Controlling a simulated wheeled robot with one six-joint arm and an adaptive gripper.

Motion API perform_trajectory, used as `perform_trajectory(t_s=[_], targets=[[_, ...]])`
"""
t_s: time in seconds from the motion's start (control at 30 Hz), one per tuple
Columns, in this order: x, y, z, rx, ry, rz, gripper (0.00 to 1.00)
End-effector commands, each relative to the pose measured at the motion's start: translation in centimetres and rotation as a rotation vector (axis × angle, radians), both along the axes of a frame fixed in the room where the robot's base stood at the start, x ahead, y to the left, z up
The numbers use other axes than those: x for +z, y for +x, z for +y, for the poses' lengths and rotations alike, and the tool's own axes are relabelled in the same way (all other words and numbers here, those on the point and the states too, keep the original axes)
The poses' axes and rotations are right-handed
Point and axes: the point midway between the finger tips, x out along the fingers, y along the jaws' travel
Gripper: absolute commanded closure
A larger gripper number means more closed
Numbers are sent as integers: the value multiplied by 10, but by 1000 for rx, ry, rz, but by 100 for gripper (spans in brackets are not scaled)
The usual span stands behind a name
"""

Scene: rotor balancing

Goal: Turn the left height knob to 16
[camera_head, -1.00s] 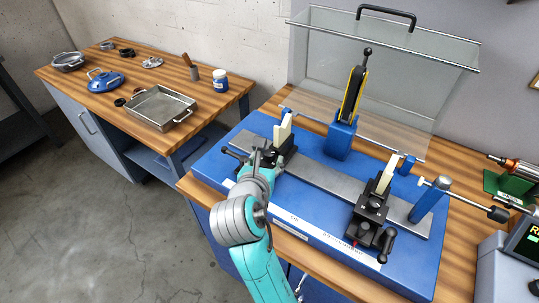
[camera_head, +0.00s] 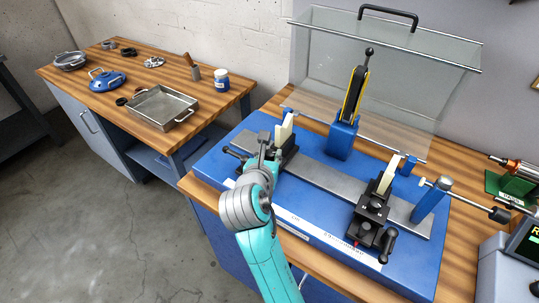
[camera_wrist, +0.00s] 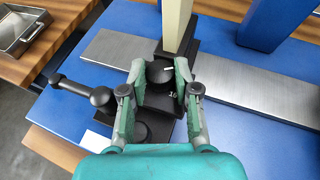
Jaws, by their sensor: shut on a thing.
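My gripper (camera_wrist: 160,92) is shut on the left height knob (camera_wrist: 160,74), a round black knob with a short white mark on its top. The knob sits on the black left support block, in front of its cream upright (camera_wrist: 177,25). A white number beside the knob, near my right finger, is partly hidden; I cannot read it fully. In the head view my gripper (camera_head: 262,160) reaches the left support, and my arm hides the knob there. The left cream upright (camera_head: 286,130) stands behind it.
A black ball-ended lever (camera_wrist: 75,90) sticks out left of the knob. The right support (camera_head: 370,215) stands on the same blue base (camera_head: 310,222) and grey rail (camera_head: 325,184). A clear hinged guard (camera_head: 390,75) rises behind. A metal tray (camera_head: 160,106) lies on the left bench.

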Motion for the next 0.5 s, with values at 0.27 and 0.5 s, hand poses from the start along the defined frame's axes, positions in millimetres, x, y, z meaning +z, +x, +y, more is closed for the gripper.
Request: perform_trajectory(t_s=[0.27,0.5], targets=[[1,1,2,-56,0,0,100],[1,2,5,-213,-1,0,100]])
